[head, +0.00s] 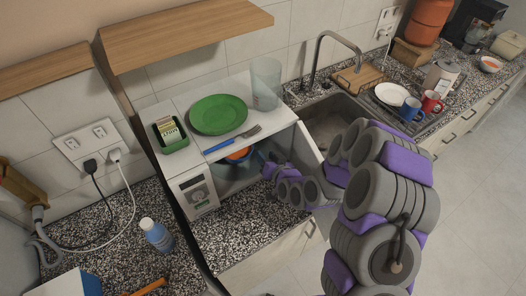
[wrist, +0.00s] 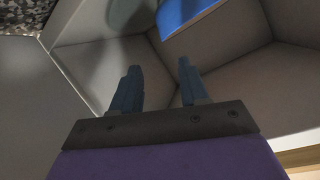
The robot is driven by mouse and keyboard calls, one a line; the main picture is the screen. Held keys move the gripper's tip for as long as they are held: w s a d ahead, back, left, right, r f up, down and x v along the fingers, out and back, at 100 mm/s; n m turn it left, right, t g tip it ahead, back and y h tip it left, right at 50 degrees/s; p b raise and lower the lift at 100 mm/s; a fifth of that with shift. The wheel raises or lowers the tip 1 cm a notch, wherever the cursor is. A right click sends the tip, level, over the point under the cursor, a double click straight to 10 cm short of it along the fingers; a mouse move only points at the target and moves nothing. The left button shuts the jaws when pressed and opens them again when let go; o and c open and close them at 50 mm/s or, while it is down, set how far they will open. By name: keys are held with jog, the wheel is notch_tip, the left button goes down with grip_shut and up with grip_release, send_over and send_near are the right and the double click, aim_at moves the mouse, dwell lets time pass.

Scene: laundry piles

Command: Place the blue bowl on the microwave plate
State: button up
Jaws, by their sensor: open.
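The white microwave (head: 198,190) stands on the counter with its door (head: 308,152) open. The blue bowl (head: 238,157), with an orange inside, is in the microwave cavity, partly hidden by the top edge. A blue surface with an orange edge, likely the bowl (wrist: 185,12), shows at the top of the wrist view.
A green plate (head: 218,114), a fork (head: 232,139), a green box (head: 171,134) and a clear glass (head: 265,84) stand on the microwave. The sink (head: 335,120) is to the right. A bottle (head: 157,234) stands on the left counter. The counter before the microwave is clear.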

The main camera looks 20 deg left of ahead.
jog(key=shift+v, duration=1)
jog(key=shift+s+d, duration=0.1)
jog(key=shift+s, duration=0.05)
